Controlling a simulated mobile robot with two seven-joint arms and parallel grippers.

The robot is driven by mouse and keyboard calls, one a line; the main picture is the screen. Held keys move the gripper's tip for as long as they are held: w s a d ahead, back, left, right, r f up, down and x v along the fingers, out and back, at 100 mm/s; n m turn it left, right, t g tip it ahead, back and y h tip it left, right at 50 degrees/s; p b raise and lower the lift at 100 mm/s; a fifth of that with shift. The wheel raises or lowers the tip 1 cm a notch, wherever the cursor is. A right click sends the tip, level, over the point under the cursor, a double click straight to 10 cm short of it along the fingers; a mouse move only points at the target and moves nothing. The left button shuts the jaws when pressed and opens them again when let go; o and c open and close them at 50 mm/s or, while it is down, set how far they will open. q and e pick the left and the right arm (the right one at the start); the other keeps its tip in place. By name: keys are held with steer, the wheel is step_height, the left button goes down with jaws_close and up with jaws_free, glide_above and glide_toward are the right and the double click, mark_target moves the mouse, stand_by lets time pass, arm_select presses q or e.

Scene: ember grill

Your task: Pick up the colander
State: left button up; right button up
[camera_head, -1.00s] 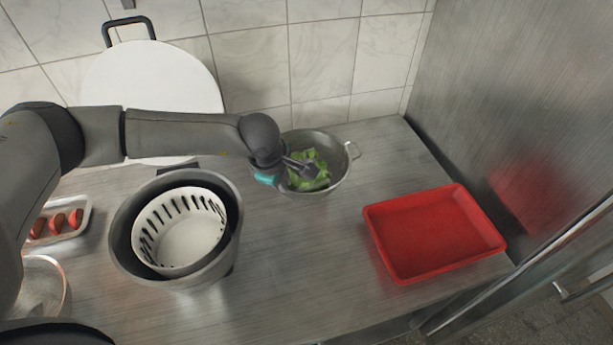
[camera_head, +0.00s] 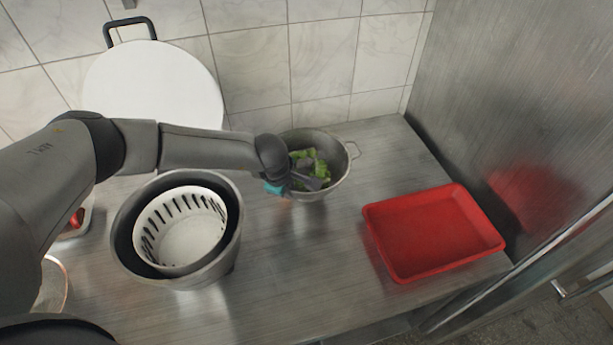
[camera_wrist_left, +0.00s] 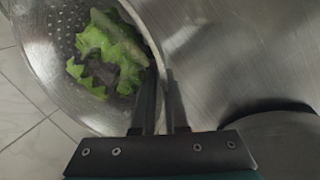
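The colander (camera_head: 343,180) is a grey metal bowl with small holes and a wire loop handle on its right. It stands at the back middle of the counter with green lettuce leaves (camera_head: 318,168) inside. It also fills the upper left of the left wrist view (camera_wrist_left: 50,62). My left gripper (camera_head: 318,185) is at its near left rim. In the left wrist view its two fingers (camera_wrist_left: 163,90) are close together with the rim between them, so it looks shut on the rim. The fingertips are partly hidden against the metal. My right gripper is not in view.
A grey pot (camera_head: 125,253) with a white slotted basket (camera_head: 190,240) stands left of the colander. A red tray (camera_head: 425,272) lies at the right. A white round board (camera_head: 150,85) leans on the tiled wall. Counter between pot and tray is clear.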

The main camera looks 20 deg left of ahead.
arm_select(q)
steer(key=shift+c, duration=0.3)
jaws_close()
steer(key=shift+w+r, duration=0.1)
steer(key=shift+r, duration=0.05)
stand_by(1.1)
